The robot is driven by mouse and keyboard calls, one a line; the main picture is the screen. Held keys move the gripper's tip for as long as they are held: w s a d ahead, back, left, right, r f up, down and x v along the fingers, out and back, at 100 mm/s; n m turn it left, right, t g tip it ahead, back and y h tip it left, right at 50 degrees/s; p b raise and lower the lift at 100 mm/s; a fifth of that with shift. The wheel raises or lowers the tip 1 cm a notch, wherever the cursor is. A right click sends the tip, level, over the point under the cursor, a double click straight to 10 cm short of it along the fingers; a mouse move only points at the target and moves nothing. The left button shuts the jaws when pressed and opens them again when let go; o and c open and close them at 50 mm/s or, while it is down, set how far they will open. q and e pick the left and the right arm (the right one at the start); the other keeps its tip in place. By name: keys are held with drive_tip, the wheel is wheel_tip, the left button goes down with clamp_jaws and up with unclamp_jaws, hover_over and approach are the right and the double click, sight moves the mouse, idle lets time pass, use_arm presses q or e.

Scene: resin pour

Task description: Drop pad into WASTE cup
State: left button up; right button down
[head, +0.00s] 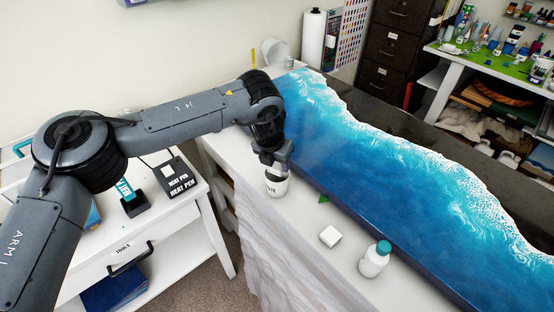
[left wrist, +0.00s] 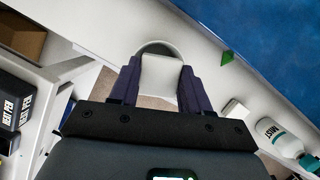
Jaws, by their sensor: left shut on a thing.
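In the left wrist view the gripper's two dark fingers (left wrist: 158,88) are shut on a white pad (left wrist: 161,76). The cup's rim (left wrist: 157,46) shows just beyond the pad, and the pad overlaps the mouth in that view. In the head view the pad is hidden by the gripper. I cannot tell whether the pad touches the cup. My right gripper is not in view.
A heat pen box (head: 178,177) sits on the lower side table at left.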

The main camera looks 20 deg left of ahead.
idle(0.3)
use_arm(q)
drive_tip(key=o, duration=1.3)
drive_tip(key=v, duration=1.1)
drive_tip(key=shift+f, duration=0.1)
